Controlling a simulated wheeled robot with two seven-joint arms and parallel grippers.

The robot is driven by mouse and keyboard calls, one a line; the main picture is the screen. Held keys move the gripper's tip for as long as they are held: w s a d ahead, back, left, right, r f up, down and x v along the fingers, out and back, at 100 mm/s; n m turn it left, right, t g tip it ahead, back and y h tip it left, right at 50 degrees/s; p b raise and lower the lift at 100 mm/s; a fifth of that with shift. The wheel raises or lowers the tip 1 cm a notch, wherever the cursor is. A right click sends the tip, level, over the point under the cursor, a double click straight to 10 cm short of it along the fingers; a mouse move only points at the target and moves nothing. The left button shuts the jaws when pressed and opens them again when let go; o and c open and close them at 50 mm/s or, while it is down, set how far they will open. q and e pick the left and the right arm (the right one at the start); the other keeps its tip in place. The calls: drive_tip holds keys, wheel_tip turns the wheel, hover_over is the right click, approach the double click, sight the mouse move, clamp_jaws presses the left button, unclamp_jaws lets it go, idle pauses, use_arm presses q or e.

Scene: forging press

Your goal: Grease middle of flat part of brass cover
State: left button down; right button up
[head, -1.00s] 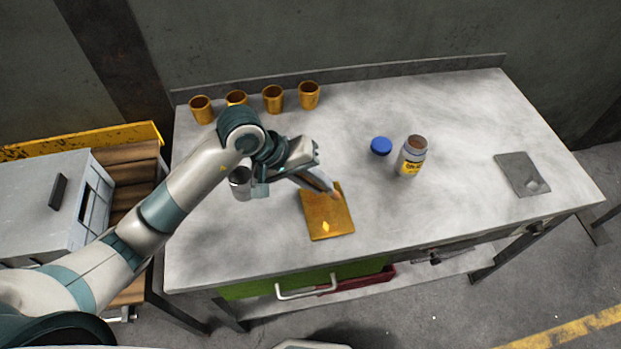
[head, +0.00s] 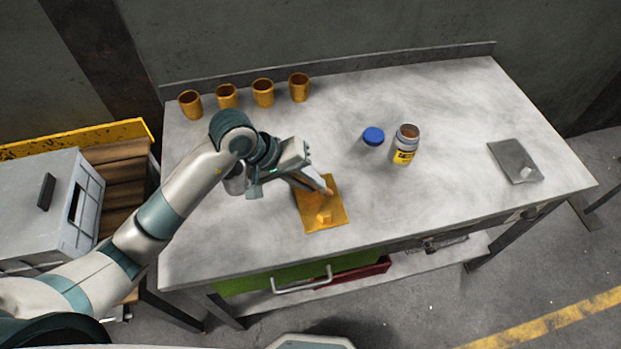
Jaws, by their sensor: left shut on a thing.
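The brass cover (head: 309,215) is a flat golden plate lying on the workbench, left of its middle near the front. A small raised or brighter patch shows on its front half. My left gripper (head: 306,177) is above the back left part of the cover, shut on a slim brush-like tool (head: 320,184). The tool's brownish tip points right and down over the back half of the cover. I cannot tell whether the tip touches it. An open grey jar (head: 405,146) with a yellow label and brown contents stands to the right. My right gripper is out of view.
A blue lid (head: 373,136) lies left of the jar. Several brass cups (head: 263,93) stand along the back left. A dark grey plate (head: 512,158) with a small pale piece lies at the right. The workbench (head: 440,200) is clear between cover and plate.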

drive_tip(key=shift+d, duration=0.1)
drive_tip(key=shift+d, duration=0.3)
use_arm(q)
drive_tip(key=shift+f, duration=0.15)
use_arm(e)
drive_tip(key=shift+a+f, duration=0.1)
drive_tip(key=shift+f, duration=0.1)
use_arm(q)
drive_tip(key=shift+f+b, duration=0.4)
drive_tip(key=shift+b, duration=0.3)
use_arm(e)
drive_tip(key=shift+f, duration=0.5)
